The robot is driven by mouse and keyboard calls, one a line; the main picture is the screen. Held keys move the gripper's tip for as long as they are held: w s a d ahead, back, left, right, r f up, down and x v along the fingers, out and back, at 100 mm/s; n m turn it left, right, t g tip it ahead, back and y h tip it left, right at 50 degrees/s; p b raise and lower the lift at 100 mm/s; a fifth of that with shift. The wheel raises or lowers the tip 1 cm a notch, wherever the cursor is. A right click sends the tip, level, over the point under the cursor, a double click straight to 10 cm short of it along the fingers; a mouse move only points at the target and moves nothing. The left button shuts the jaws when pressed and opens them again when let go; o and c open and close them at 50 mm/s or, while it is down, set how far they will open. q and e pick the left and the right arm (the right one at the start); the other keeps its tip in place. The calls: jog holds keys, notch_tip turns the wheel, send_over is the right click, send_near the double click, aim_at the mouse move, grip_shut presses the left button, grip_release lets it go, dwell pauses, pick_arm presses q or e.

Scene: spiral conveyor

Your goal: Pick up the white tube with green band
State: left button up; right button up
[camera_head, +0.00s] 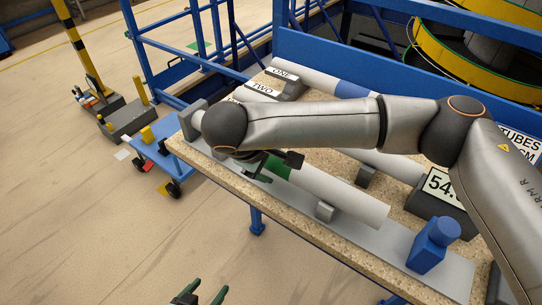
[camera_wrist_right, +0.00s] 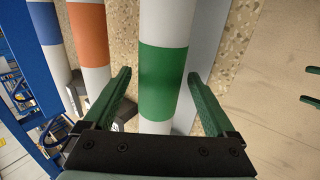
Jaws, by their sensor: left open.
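The white tube with green band (camera_head: 330,192) lies on grey supports along the near side of the speckled table. In the right wrist view its green band (camera_wrist_right: 163,65) fills the middle. My right gripper (camera_head: 266,166) is over the band, partly hidden by its own arm. In the right wrist view its green fingers (camera_wrist_right: 158,80) are spread, one on each side of the tube; I cannot tell if they touch it. My left gripper (camera_head: 200,294) is open and empty at the bottom of the head view, off the table. Its fingertips also show at the right wrist view's right edge.
A tube with a blue band (camera_head: 352,90) and one with an orange band (camera_wrist_right: 88,34) lie behind, parallel to it. A blue block with a round knob (camera_head: 433,245) and a dark display box (camera_head: 432,198) stand to the right.

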grip_shut()
pick_arm(q)
jog(key=shift+d+r, duration=0.1)
jog(key=shift+r, duration=0.05)
dwell(0.4)
pick_arm(e)
jog(key=shift+r, duration=0.1)
